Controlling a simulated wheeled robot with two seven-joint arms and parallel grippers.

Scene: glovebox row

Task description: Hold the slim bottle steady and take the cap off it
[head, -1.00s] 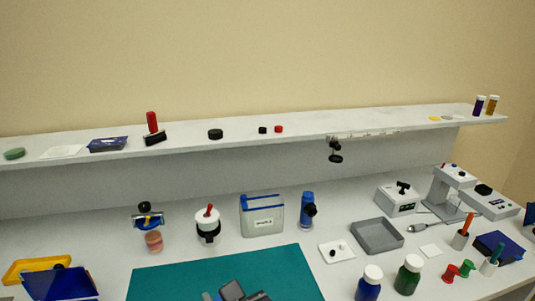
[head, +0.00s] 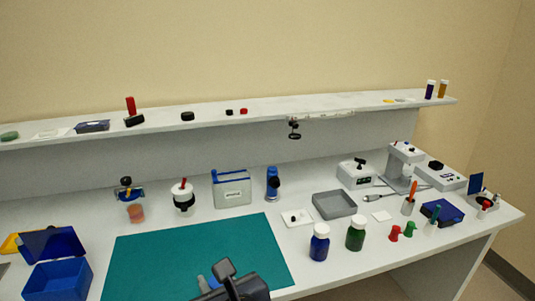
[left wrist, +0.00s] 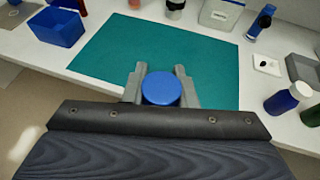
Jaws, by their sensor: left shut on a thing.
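My left gripper (head: 212,282) is low in the head view, at the front part of the teal mat. In the left wrist view, its two grey fingers (left wrist: 161,86) are shut on a round blue-topped thing (left wrist: 161,89), seen from above. This looks like the capped top of the slim bottle, but the body below is hidden, so I cannot tell how much of a bottle is under it. In the head view only a small blue patch of it shows beside the fingers. My right gripper is not in view.
The teal mat (head: 150,256) is otherwise bare. An open blue box (head: 58,280) stands left of it. A blue bottle (head: 319,245) and a green bottle (head: 355,235), both white-capped, stand to its right. A grey tray (head: 334,204) lies behind them. A shelf (head: 200,118) runs along the back.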

